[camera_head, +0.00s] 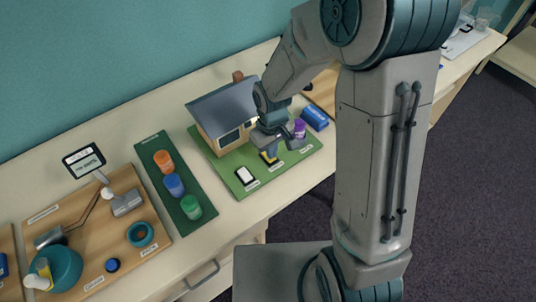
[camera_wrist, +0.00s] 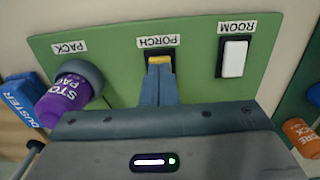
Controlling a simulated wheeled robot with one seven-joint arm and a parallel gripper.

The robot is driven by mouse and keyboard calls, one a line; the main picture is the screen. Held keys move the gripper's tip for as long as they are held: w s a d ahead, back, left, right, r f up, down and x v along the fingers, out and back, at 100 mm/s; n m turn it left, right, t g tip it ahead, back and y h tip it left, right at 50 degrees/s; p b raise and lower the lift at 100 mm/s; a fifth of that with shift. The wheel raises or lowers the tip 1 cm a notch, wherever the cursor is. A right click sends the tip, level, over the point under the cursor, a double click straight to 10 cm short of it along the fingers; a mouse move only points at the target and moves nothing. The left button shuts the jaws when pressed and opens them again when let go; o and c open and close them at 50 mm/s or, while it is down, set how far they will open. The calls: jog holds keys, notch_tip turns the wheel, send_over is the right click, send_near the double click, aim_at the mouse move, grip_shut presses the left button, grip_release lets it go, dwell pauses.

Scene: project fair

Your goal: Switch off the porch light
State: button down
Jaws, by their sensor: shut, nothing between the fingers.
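The porch switch (camera_wrist: 162,58) has a black housing with a yellow part showing. It sits under the label PORCH (camera_wrist: 158,41) on the green board (camera_wrist: 112,65). My gripper (camera_wrist: 159,72) is shut and empty, its fingertips right at the yellow part and hiding some of it. I cannot tell whether they press on it. In the head view my gripper (camera_head: 271,150) is over the front of the green board, just before the model house (camera_head: 228,114).
A white rocker switch (camera_wrist: 235,58) labelled ROOM is beside the porch switch. On its other side, a purple pack (camera_wrist: 65,97) sits in a grey holder labelled PACK. A blue duster block (camera_head: 315,117) lies near the board. A green strip (camera_head: 172,161) holds several coloured containers.

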jog(key=shift+f+b, duration=0.4)
jog(key=shift+f, duration=0.1)
jog(key=shift+r, duration=0.2)
jog(key=shift+r+p, duration=2.65)
jog(key=shift+r, duration=0.75)
jog(key=shift+f, duration=0.1)
